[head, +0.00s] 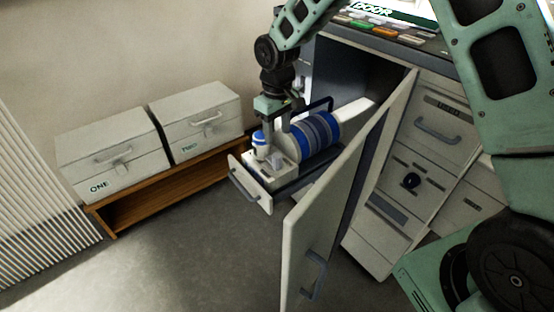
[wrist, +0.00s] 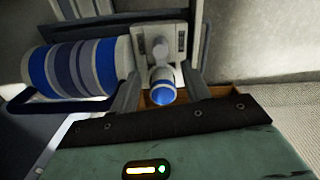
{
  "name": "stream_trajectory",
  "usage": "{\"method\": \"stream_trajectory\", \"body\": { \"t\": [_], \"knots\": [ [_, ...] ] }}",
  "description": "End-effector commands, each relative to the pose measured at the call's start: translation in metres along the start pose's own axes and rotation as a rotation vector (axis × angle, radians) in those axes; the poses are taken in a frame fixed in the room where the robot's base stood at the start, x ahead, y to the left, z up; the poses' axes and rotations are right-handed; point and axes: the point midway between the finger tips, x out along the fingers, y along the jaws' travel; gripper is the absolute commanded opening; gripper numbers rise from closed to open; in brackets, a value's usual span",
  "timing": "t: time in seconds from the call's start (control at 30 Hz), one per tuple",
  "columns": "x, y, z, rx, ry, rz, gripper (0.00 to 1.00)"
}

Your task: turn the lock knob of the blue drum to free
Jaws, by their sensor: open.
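The blue drum (head: 316,134), banded in blue, grey and white, lies on its side on a pulled-out tray (head: 290,187); it also shows at left in the wrist view (wrist: 75,68). A white knob with blue bands (head: 260,142) stands at the drum's front end. In the wrist view the knob (wrist: 163,85) shows its blue end between my two fingers. My gripper (head: 275,138) points down at it, open; in the wrist view my gripper (wrist: 160,90) has a finger on each side. I cannot tell whether either finger touches the knob.
A cabinet door (head: 335,195) stands open right of the tray. A dark handle frame (head: 318,106) rises behind the knob. Boxes ONE (head: 112,160) and TWO (head: 197,120) sit on a wooden bench (head: 150,205) at left. The front floor (head: 190,265) is clear.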

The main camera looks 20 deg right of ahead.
Motion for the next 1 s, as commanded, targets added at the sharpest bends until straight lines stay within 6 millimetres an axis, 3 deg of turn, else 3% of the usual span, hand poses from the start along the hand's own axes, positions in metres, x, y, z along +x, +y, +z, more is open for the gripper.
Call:
{"method": "stream_trajectory", "body": {
  "t": [0.2,0.5,0.93,1.0],
  "knots": [
    [0.049,-0.001,0.001,-0.001,-0.002,-0.001,0.47],
    [0.092,0.0,0.0,-0.001,0.0,-0.001,0.47],
    [0.1,0.0,0.0,0.0,0.001,0.0,0.47],
    [0.1,0.0,0.0,0.0,0.001,0.0,0.3]
  ]
}}
